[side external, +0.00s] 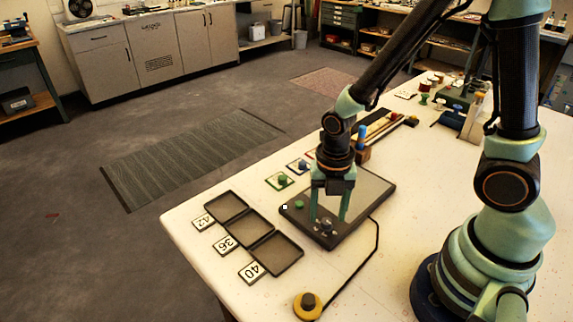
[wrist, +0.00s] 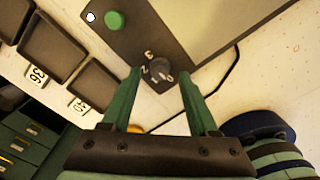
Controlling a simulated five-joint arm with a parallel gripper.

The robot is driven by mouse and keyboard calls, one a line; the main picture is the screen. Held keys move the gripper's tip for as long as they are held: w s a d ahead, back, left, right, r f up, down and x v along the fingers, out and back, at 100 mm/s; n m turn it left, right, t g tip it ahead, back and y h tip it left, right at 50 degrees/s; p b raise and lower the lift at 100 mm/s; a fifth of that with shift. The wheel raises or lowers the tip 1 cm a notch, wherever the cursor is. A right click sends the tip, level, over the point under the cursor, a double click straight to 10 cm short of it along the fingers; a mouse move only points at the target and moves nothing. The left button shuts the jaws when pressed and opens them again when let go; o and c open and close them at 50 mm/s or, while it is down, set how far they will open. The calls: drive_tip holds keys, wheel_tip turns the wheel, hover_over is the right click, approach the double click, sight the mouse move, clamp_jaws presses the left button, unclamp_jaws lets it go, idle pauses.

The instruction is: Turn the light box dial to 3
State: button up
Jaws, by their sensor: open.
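The light box (side external: 374,192) lies on the table with a pale panel and a dark control strip, which also shows in the wrist view (wrist: 185,35). A small dark dial (wrist: 158,73) sits near the strip's end with marks around it; its pointer setting is too small to read surely. In the side view the dial (side external: 326,226) is just below the fingertips. My gripper (side external: 329,213) points down over the strip. In the wrist view its fingers (wrist: 161,80) are apart, one on each side of the dial; contact is not visible.
A green button (wrist: 114,20) and a white spot (wrist: 91,17) are farther along the strip. Three dark trays (side external: 250,228) with number cards stand to the left. A cable runs to a yellow-and-black button (side external: 308,303) at the front. Colored pieces and brushes lie behind the box.

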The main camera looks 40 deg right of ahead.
drive_tip(key=shift+f, duration=0.65)
clamp_jaws()
